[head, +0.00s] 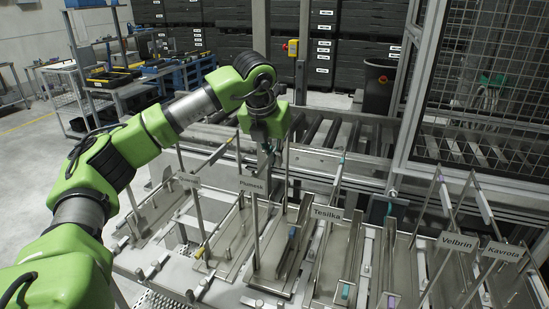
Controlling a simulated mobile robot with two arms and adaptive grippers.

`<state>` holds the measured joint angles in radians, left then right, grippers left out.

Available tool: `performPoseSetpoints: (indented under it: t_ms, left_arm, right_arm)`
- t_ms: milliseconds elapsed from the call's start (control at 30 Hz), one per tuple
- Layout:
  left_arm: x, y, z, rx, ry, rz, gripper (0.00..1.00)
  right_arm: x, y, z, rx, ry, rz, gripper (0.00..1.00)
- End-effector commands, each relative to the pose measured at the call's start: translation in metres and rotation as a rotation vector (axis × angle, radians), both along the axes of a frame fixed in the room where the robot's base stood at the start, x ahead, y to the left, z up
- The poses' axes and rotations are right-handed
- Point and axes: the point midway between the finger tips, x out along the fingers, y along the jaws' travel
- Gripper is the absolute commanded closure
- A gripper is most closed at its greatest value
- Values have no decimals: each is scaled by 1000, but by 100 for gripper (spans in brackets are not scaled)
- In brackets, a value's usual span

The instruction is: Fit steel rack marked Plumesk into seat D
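The steel rack marked Plumesk (252,187) is in the middle of the head view, its white label facing me near the top of its upright posts. My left gripper (269,148) points down at the top of this rack, just behind and above the label. The fingers are small and dark there, and I cannot tell whether they are closed on the rack's top bar. The rack looks upright and low over or on the steel bench (215,290); its contact with the bench is unclear. I cannot read any seat letter, so seat D is not identifiable. My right gripper is out of view.
Racks marked Tesilka (327,213), Velbrin (456,243) and Kavrota (501,252) stand to the right. Another labelled rack (188,181) stands to the left, its label unreadable. A roller conveyor (340,132) and a mesh guard (480,90) lie behind.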

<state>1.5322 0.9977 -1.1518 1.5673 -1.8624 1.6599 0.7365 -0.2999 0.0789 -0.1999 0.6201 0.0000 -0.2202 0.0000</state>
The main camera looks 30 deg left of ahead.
Motion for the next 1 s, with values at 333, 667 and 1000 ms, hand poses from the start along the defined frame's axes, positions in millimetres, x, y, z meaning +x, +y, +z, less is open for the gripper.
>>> performPoseSetpoints:
  t_ms: [333,667,1000]
  left_arm:
    - [1,0,0,-2,-10,0,100]
    - [2,0,-14,-2,-10,0,100]
    - [2,0,-17,-2,-11,0,100]
  right_arm:
    - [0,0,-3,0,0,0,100]
    - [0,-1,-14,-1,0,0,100]
    - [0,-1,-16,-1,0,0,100]
